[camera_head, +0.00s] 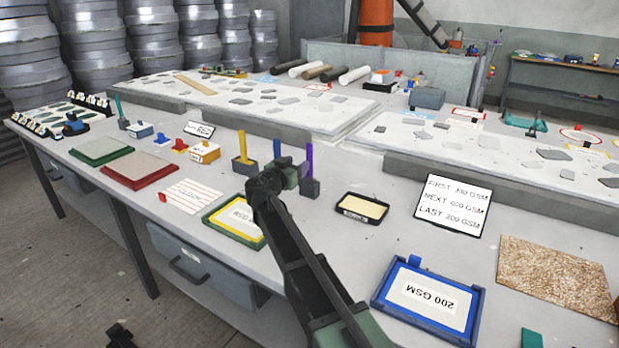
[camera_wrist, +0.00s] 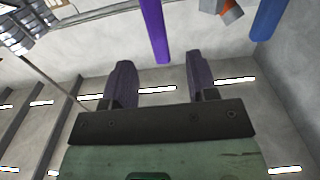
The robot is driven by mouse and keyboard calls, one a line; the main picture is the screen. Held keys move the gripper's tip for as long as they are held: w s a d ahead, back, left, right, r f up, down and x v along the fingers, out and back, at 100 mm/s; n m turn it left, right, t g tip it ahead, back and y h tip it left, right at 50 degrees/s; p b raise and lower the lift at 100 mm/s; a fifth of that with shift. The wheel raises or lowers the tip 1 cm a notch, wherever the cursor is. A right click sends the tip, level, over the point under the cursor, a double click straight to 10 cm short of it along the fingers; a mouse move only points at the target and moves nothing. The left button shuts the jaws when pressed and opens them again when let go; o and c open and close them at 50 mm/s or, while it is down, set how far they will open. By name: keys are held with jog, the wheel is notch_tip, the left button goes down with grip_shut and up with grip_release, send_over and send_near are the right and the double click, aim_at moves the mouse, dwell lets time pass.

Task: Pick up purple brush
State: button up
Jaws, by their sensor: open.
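The purple brush (camera_head: 309,158) stands upright on the table with its handle up and a dark block at its foot. My gripper (camera_head: 292,172) is just left of it in the head view, partly covering the blue-handled brush (camera_head: 276,147) area. In the wrist view, the purple handle (camera_wrist: 155,30) comes in from the top edge. Its end lies just beyond the open, empty fingers of my gripper (camera_wrist: 160,78), in line with the gap between them. The fingers do not appear to touch it. The brush's foot is out of the wrist view.
A yellow-handled brush (camera_head: 242,148) stands to the left. The blue handle (camera_wrist: 268,18) is at the wrist view's upper right. A shallow black-rimmed tray (camera_head: 345,213) lies right of the purple brush. A yellow-green framed tray (camera_head: 216,222) is left of my arm.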

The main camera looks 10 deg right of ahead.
aim_at(308, 157)
jog(key=x, duration=0.9)
jog(key=shift+d+f, duration=0.2)
grip_shut()
jog(key=shift+r, duration=0.1)
